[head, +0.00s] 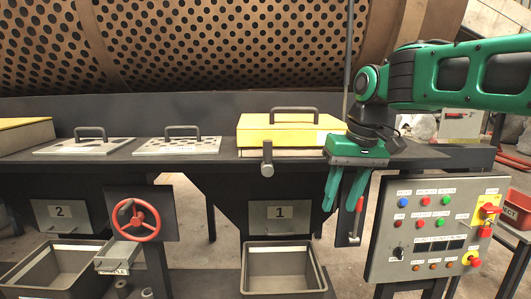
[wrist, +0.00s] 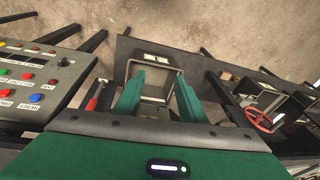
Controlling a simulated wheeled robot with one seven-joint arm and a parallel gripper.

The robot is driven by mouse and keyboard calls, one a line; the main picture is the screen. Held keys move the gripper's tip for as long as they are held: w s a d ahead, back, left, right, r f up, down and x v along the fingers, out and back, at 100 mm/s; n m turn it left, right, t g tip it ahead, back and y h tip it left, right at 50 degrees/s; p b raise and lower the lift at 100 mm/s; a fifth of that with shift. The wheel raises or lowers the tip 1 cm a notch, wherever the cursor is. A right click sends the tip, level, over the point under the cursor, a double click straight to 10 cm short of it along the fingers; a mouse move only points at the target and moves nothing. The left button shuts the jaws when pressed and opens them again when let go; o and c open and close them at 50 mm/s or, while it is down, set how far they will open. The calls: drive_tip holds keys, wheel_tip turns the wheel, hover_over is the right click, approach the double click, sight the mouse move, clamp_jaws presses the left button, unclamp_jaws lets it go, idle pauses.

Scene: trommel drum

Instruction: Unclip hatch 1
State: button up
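A yellow hatch lid (head: 262,135) with a dark bar handle on top sits on the dark bench edge, above the chute whose plate is marked 1 (head: 262,213). A grey clip lever with a round knob (head: 267,165) stands at the front of the yellow lid. My gripper (head: 344,192) is to the right of the lid and lever, apart from both. Its two green fingers point down and are spread with nothing between them. The wrist view also shows the open fingers (wrist: 158,98), with a grey bin beyond them. The clip is not clear there.
A control panel (head: 412,245) stands close right of my gripper, and a red-handled lever (head: 359,204) is beside the fingers. A grey bin (head: 284,250) sits below chute 1. A red handwheel (head: 136,220) and chute 2 are left. A perforated drum (head: 220,40) is behind.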

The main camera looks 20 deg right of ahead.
drive_tip(key=w+a+r+n+t, duration=0.1)
drive_tip(key=w+a+r, duration=0.2)
drive_tip(key=r, duration=0.2)
drive_tip(key=w+a+r+n, duration=0.2)
drive_tip(key=w+r, duration=0.1)
drive_tip(key=r, duration=0.1)
drive_tip(key=n+t, duration=0.1)
drive_tip(key=n, duration=0.1)
approach(268, 146)
drive_tip(key=x, duration=1.1)
drive_tip(key=shift+w+d+f, duration=0.25)
drive_tip(key=shift+w, duration=0.2)
clamp_jaws()
